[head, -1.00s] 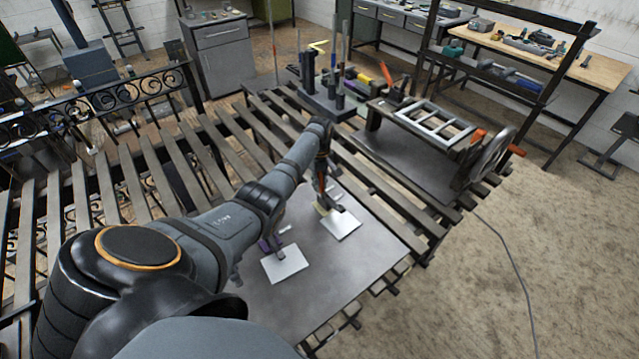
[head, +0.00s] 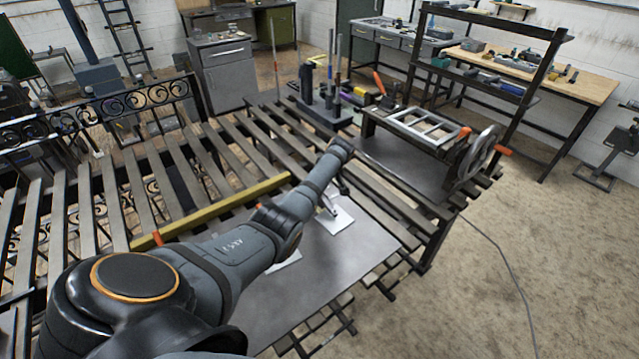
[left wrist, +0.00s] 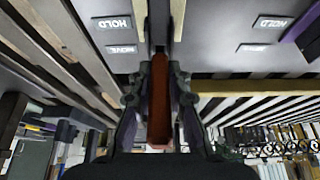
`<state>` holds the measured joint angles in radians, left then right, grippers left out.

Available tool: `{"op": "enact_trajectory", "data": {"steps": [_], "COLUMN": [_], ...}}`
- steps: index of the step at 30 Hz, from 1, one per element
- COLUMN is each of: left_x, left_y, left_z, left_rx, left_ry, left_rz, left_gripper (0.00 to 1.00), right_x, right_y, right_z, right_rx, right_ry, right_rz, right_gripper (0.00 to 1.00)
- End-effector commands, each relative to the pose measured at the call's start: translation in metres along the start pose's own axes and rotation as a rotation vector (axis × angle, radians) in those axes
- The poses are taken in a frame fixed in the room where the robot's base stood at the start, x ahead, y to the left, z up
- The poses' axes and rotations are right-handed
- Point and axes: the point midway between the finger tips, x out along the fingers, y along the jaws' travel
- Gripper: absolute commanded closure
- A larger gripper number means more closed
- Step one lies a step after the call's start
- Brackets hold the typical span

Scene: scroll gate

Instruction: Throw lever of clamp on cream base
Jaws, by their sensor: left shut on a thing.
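My left gripper (head: 332,192) is over the metal table, just above the far white plate (head: 338,221); my own arm hides most of the clamp there. In the left wrist view my left gripper (left wrist: 159,62) is shut around a red-orange lever (left wrist: 160,100), which lies lengthwise between its fingers. A small cream part (left wrist: 178,12), likely the clamp's base, shows at the top beyond the fingers. A purple part (left wrist: 302,28) shows at the right edge. How far the lever is thrown cannot be told. My right gripper is not in view.
Plates marked HOLD (left wrist: 111,23) flank the gripper in the left wrist view. A second white plate (head: 287,261) lies partly behind my arm. A yellow bar (head: 220,205) lies across the dark slats. A frame stand (head: 425,130) and tool rack (head: 325,105) stand beyond the table.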

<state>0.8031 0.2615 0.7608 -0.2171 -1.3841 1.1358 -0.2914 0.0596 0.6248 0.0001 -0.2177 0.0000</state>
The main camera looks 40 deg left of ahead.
Motion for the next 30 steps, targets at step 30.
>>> {"op": "enact_trajectory", "data": {"steps": [30], "left_x": [-0.078], "left_y": [0.0], "left_z": [-0.002], "left_rx": [0.0], "left_ry": [0.004], "left_rz": [0.003], "left_gripper": [0.6], "right_x": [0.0], "right_y": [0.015], "right_z": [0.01], "right_rx": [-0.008], "right_ry": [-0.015], "right_rz": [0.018], "right_gripper": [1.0]}}
